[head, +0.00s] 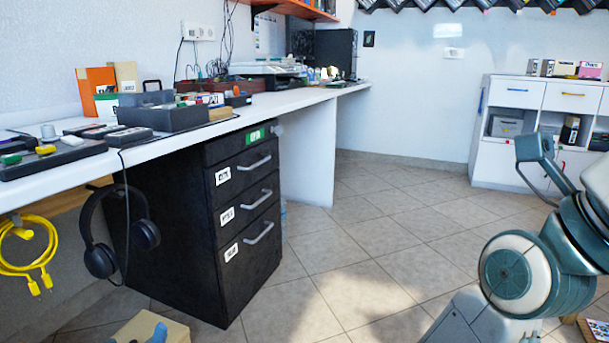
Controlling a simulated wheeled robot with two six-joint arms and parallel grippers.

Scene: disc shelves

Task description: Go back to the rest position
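My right arm shows at the right edge, with teal and pale grey links folded and raised above the floor. No fingertips of my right gripper can be made out. My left arm and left gripper are not in view. The task names no object to handle, and I see nothing held.
A long white desk (290,103) runs along the left wall, with trays and boxes on it. A black drawer cabinet (215,290) stands under it. Headphones (101,260) and a yellow cable (42,270) hang from its edge. A white cabinet (515,95) stands back right. The tiled floor (390,215) between is clear.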

